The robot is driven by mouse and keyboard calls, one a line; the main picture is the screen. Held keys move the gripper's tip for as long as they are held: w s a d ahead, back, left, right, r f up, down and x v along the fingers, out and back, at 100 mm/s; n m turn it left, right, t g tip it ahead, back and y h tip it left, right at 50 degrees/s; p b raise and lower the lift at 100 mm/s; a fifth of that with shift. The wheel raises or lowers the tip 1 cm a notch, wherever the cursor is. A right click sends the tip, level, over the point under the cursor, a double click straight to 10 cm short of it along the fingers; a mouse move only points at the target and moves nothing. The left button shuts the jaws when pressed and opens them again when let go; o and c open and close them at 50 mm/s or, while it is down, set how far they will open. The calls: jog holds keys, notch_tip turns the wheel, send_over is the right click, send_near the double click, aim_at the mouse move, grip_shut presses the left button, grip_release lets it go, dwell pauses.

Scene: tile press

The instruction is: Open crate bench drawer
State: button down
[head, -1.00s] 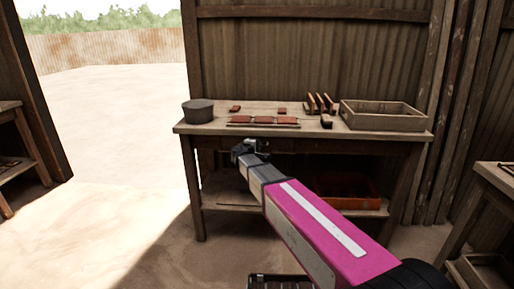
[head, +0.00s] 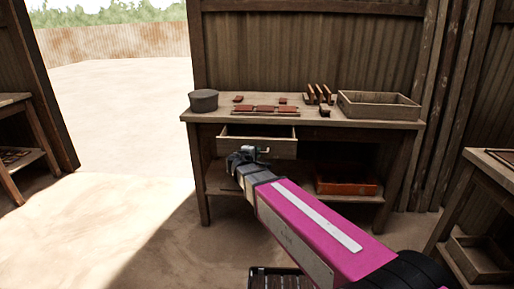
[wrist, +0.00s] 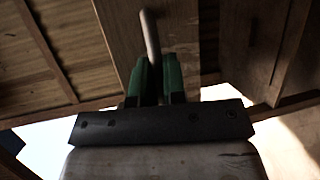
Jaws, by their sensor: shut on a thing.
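The crate bench (head: 300,119) is a wooden table against the corrugated wall in the head view. Its drawer (head: 275,147) stands partly pulled out below the left part of the top, and its inside shows as a dark gap. My gripper (head: 247,153) is at the drawer's front. In the wrist view my gripper's green fingers (wrist: 155,80) are shut on a pale, rod-like handle (wrist: 150,35) in front of the wooden drawer face. How much of the handle lies between the fingers is partly hidden.
On the bench top stand a dark round pot (head: 204,100), several red tiles (head: 265,108), upright wooden pieces (head: 319,94) and an open wooden crate (head: 379,106). An orange-red crate (head: 346,182) sits on the lower shelf. Open floor lies to the left and in front.

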jog(key=shift+s+a, duration=0.1)
jog(key=shift+s, duration=2.2)
jog(key=c, duration=1.2)
grip_release()
jog(key=v, duration=1)
jog(key=shift+s+a, duration=0.15)
jog(key=shift+s, duration=0.2)
jog(key=shift+r, duration=0.1)
jog(key=s+d+f+m+g+y, duration=0.3)
jog(key=d+f+m+g, duration=0.4)
jog(key=d+f, duration=0.3)
jog(key=s+d+f+m+g+y, duration=0.3)
jog(key=d+f+m+g, duration=0.4)
jog(key=d, duration=1.1)
notch_tip(320, 180, down, 3)
jog(key=shift+s+d+g+y, duration=0.3)
jog(key=shift+s+y, duration=0.1)
jog(key=shift+s, duration=0.25)
